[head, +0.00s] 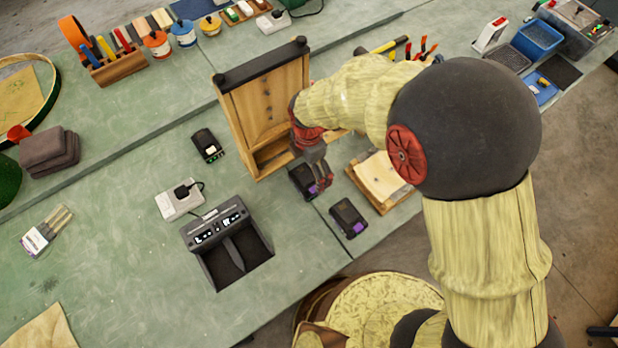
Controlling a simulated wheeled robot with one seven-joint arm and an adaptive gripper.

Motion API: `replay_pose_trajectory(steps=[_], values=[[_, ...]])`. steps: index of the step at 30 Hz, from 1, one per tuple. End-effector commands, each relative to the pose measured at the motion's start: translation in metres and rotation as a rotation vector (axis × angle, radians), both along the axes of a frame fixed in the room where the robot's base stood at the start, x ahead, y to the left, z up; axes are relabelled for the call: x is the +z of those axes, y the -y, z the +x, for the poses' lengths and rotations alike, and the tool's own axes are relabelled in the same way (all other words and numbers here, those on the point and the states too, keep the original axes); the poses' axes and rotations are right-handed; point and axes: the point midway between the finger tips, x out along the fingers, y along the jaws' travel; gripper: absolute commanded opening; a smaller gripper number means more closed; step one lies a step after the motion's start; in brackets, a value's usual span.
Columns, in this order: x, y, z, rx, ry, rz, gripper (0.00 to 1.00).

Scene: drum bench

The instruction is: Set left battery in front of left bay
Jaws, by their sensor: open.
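A black charger (208,229) with two bays and white markings stands near the bench's front edge. Its left bay (222,268) looks empty. Two black batteries with purple patches lie to its right. The left battery (299,180) is at my gripper, and the other battery (346,215) lies nearer the bench's front edge. My gripper (322,183) points down at the left battery's right side and is open. Its fingers partly cover that battery, and I cannot tell whether they touch it. Another black battery-like block (207,143) with green marks lies farther back.
A wooden cabinet (262,100) stands just behind my gripper. A power adapter (180,200) with a cable sits behind the charger. A wooden tray (372,190) lies right of the batteries. The bench left of the charger is mostly clear.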

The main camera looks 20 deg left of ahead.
Motion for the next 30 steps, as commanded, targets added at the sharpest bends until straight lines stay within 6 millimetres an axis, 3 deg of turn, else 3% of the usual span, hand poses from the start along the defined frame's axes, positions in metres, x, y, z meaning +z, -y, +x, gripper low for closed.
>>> replay_pose_trajectory(steps=[14,22,30], values=[[-0.037,-0.002,-0.003,0.025,-0.002,-0.002,1.00],[-0.074,-0.007,-0.007,0.022,-0.002,-0.002,1.00],[-0.078,-0.007,-0.007,0.022,-0.001,-0.001,1.00]])
